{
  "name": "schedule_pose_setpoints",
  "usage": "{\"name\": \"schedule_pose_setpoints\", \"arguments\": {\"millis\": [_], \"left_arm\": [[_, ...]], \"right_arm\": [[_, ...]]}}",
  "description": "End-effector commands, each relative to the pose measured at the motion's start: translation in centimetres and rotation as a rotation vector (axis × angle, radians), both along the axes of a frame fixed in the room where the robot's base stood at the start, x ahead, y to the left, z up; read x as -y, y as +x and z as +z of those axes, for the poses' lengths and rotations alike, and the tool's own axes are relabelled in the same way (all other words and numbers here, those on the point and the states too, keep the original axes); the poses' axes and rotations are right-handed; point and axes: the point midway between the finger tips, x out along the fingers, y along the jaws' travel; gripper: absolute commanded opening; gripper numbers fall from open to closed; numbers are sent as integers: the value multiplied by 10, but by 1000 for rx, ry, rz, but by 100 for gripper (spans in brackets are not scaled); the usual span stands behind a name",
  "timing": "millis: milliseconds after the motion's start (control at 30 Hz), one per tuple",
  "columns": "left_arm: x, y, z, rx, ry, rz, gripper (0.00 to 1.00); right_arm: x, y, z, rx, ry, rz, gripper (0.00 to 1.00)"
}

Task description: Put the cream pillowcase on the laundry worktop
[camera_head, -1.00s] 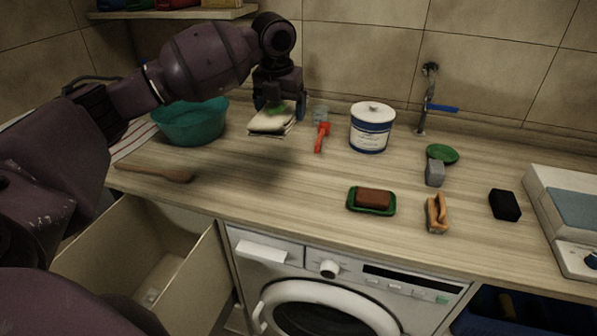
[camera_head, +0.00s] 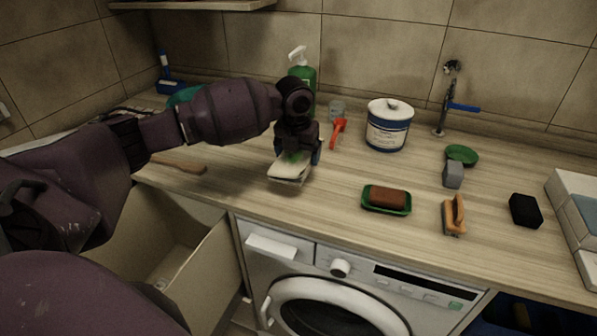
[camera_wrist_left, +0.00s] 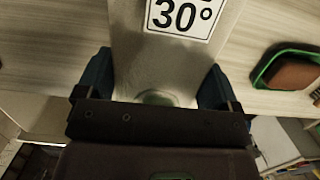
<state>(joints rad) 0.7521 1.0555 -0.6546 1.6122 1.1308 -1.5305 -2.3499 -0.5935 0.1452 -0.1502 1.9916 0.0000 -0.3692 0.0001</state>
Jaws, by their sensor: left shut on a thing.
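The cream pillowcase (camera_head: 287,172) is a flat folded bundle in the head view, low over the left-middle part of the laundry worktop (camera_head: 325,195). My left gripper (camera_head: 294,157) points down and is shut on it, with one finger at each side. In the left wrist view the pillowcase (camera_wrist_left: 155,62) runs between the two blue fingers (camera_wrist_left: 155,90) and carries a white label reading 30°. I cannot tell whether its underside touches the worktop. My right gripper is in neither view.
A green tray with a brown bar (camera_head: 386,200) and a wooden brush (camera_head: 454,215) lie to the right. Behind stand a green spray bottle (camera_head: 303,75), a red-handled tool (camera_head: 338,133) and a white-blue tub (camera_head: 388,126).

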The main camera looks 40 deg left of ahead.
Motion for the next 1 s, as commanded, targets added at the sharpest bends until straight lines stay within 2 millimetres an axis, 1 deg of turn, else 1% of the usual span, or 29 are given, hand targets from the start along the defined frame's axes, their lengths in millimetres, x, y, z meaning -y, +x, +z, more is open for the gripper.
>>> {"name": "schedule_pose_setpoints", "arguments": {"millis": [167, 400, 433, 500, 667, 867, 900, 967, 1000], "left_arm": [[0, 0, -12, -1, -1, 0, 56], [0, 0, -50, -3, -1, 0, 56], [0, 0, -53, -2, 0, 0, 56], [0, 0, -57, 1, 0, 0, 56], [0, 0, -56, 2, 1, -1, 56], [0, 0, -59, 1, 0, 0, 56], [0, 0, -60, 0, 1, 0, 90], [0, 0, -60, 0, 1, 0, 99], [0, 0, -60, 0, 0, 0, 100]], "right_arm": [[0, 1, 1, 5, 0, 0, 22], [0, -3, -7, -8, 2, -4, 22], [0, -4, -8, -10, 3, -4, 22], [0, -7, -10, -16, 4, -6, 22], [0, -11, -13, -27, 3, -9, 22], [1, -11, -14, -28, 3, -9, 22], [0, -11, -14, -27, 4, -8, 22], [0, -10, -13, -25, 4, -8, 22], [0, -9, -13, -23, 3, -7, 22]]}}
